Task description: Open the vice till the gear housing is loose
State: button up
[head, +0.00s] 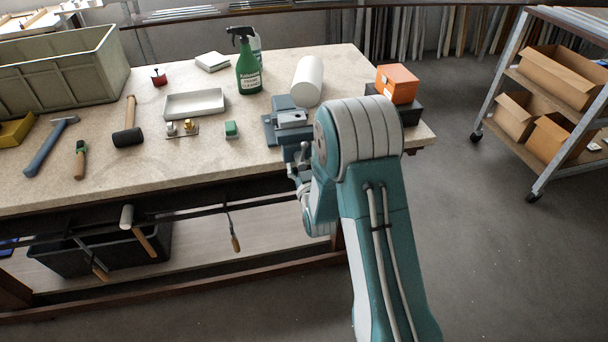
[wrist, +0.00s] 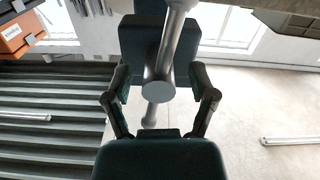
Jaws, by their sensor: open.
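The blue-grey vice (head: 272,130) stands at the front edge of the bench, partly hidden by my arm. A light grey block (head: 291,118) shows at its jaws; I cannot tell surely whether this is the gear housing or part of the vice. In the wrist view the vice's dark body (wrist: 133,40) is ahead, with its round grey screw end (wrist: 158,91) and slanted handle bar (wrist: 176,38). My gripper (wrist: 162,88) is open, its fingers on either side of the screw end and bar. No clear contact shows. In the head view my gripper (head: 303,178) is partly hidden.
A shallow tray (head: 194,104), a mallet (head: 128,128) and small parts lie left. Tools hang under the bench edge.

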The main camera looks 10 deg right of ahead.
jog(key=s, duration=1.1)
jog(key=shift+s, duration=0.15)
jog(key=s+r+g, duration=0.4)
jog(key=r+g, duration=0.2)
jog(key=r, duration=0.6)
jog(key=s+r+g, duration=0.3)
jog(key=s, duration=0.7)
jog(key=s+r+m+g, duration=0.1)
jog(key=s+r+g, duration=0.2)
jog(key=s, duration=0.7)
jog(key=shift+s+r, duration=0.15)
jog(key=shift+r, duration=0.5)
